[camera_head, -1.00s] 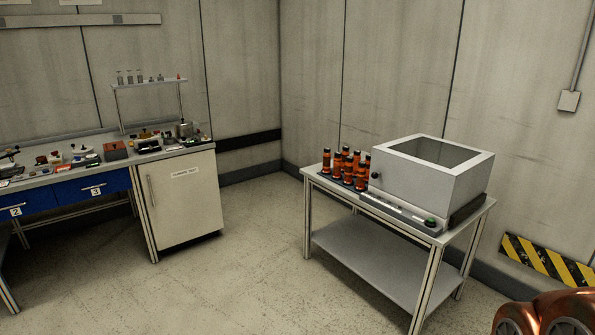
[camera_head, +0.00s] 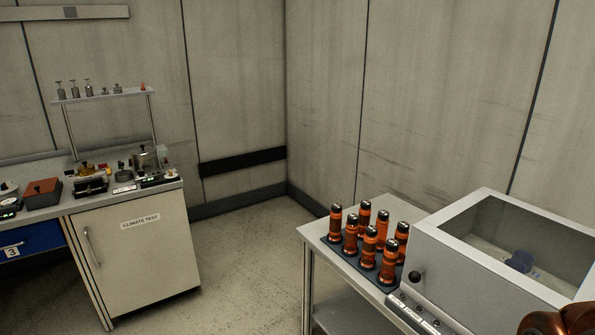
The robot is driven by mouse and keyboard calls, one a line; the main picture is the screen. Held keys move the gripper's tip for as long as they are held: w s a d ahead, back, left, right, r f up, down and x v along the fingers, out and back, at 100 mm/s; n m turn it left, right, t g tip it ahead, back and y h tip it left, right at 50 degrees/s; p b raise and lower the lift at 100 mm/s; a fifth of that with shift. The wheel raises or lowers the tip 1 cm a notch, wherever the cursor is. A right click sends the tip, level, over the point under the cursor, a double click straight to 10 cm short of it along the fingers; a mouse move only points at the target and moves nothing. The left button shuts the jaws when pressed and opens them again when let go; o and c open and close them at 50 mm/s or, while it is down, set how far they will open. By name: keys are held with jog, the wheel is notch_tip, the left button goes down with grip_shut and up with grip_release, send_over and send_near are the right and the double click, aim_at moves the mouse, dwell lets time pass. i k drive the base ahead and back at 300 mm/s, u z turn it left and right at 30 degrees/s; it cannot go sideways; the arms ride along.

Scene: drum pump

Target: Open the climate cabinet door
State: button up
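The climate cabinet (camera_head: 140,262) stands under the right end of the workbench at the left of the view. Its cream door is shut and bears a "CLIMATE TEST" label (camera_head: 140,221). A vertical bar handle (camera_head: 91,246) is on the door's left side. My gripper is not in view. A copper-coloured curved part, which looks like part of my arm, shows at the lower right corner, well apart from the cabinet.
A metal table (camera_head: 312,228) at the right holds several orange-brown bottles (camera_head: 369,247) and a grey box with a windowed top (camera_head: 455,268). A blue drawer (camera_head: 30,241) marked 3 is left of the cabinet. Open floor (camera_head: 240,265) lies between cabinet and table.

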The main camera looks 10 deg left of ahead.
aim_at(139, 252)
jog(key=i, duration=0.15)
jog(key=u, duration=2.45)
jog(key=i, duration=2.75)
jog(key=u, duration=0.3)
